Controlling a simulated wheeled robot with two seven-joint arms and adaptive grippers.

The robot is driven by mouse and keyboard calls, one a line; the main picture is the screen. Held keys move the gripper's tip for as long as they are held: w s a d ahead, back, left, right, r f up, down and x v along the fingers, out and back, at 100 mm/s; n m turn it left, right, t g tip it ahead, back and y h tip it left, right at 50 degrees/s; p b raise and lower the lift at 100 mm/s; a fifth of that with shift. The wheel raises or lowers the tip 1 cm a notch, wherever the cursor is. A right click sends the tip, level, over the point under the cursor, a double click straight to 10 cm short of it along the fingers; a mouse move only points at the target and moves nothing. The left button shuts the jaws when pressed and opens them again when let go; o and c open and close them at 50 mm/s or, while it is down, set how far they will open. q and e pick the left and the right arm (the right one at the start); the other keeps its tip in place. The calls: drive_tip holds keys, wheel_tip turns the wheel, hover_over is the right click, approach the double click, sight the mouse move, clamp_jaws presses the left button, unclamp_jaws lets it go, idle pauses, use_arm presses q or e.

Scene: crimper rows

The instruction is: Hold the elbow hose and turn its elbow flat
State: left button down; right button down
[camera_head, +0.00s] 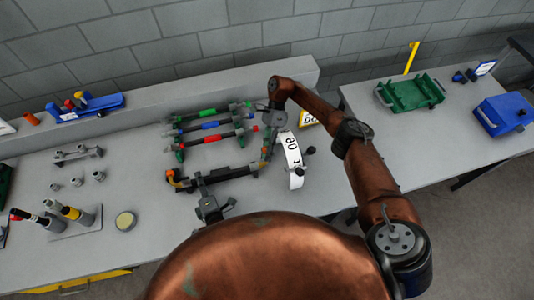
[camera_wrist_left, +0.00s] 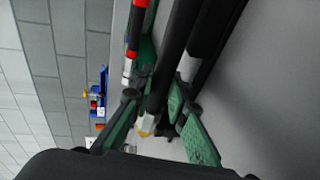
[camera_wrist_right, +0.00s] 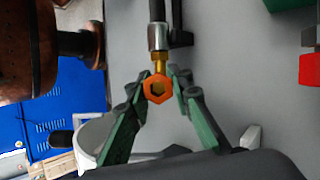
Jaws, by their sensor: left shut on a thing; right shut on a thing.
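The elbow hose (camera_head: 232,173) is the black hose at the front of the row, with an orange-marked fitting at each end. The fitting at its left end (camera_head: 172,176) bends. My left gripper (camera_head: 204,182) is shut on the black hose near its middle; in the left wrist view its green fingers (camera_wrist_left: 150,122) lie on both sides of a dark hose. My right gripper (camera_head: 267,148) is at the hose's right end. In the right wrist view its fingers (camera_wrist_right: 158,90) are shut around the orange hex nut (camera_wrist_right: 158,88), which faces the camera. A brass fitting and silver collar lead to the hose.
Hoses with green, blue and red bands (camera_head: 210,140) lie behind on green supports. A white curved scale (camera_head: 292,155) stands right of the held hose. Loose fittings (camera_head: 78,153), a tool stand (camera_head: 75,222) and a round tin (camera_head: 125,221) are at left. A green tray (camera_head: 410,93) and blue box (camera_head: 503,114) are at right.

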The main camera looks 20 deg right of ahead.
drive_tip(key=shift+w, duration=0.1)
idle(0.6)
drive_tip(key=c, duration=1.7)
unclamp_jaws()
wheel_tip(320, 180, up, 10)
drive_tip(key=shift+r, duration=0.1)
